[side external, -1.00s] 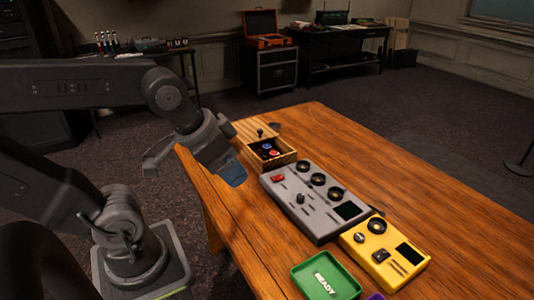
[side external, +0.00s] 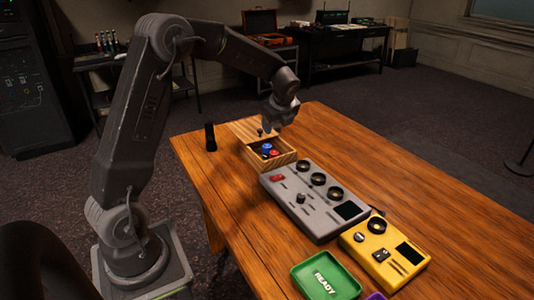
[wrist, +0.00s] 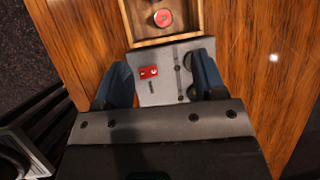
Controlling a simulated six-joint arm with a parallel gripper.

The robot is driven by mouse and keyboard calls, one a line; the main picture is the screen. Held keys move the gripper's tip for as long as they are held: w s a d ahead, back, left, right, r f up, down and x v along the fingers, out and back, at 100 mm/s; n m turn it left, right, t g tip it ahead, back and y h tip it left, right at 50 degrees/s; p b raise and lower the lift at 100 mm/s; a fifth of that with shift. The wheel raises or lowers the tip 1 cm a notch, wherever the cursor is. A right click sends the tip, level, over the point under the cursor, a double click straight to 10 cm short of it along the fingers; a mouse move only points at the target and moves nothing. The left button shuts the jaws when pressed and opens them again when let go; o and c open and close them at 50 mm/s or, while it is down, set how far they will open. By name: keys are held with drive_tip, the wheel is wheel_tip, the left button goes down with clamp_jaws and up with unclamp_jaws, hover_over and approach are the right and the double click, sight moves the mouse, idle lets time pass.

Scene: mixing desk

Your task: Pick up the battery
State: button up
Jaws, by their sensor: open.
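The open wooden box (side external: 285,160) on the table holds small blue (side external: 267,148) and red (side external: 274,154) round-topped things. I cannot tell whether either is the battery. The wrist view shows a red round top (wrist: 163,18) inside the box (wrist: 168,40). My gripper (side external: 279,122) is above the back part of the box in the side view. In the wrist view its two blue fingers (wrist: 160,64) are spread apart with nothing held between them. A dark upright cylinder (side external: 210,137) stands left of the box; I cannot tell what it is.
A grey mixing panel (side external: 318,203) with knobs and a red switch (wrist: 149,72) lies close in front of the box. Beyond it are a yellow device (side external: 385,250) and a green READY tray (side external: 325,278). The table's right side is clear.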

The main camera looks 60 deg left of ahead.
sight(268, 147)
drive_tip(key=a+f, duration=0.2)
drive_tip(key=f, duration=0.1)
drive_tip(key=w+a+f+m, duration=0.1)
drive_tip(key=a+f, duration=0.2)
drive_tip(key=f, duration=0.1)
drive_tip(key=w+a+f+m, duration=0.1)
drive_tip(key=a+f, duration=0.1)
drive_tip(key=f, duration=0.2)
drive_tip(key=shift+w+a+g, duration=0.2)
drive_tip(key=shift+a+g, duration=0.1)
drive_tip(key=shift+a, duration=0.1)
drive_tip(key=shift+x, duration=2.9)
drive_tip(key=shift+s+a, duration=0.1)
drive_tip(key=c, duration=1.1)
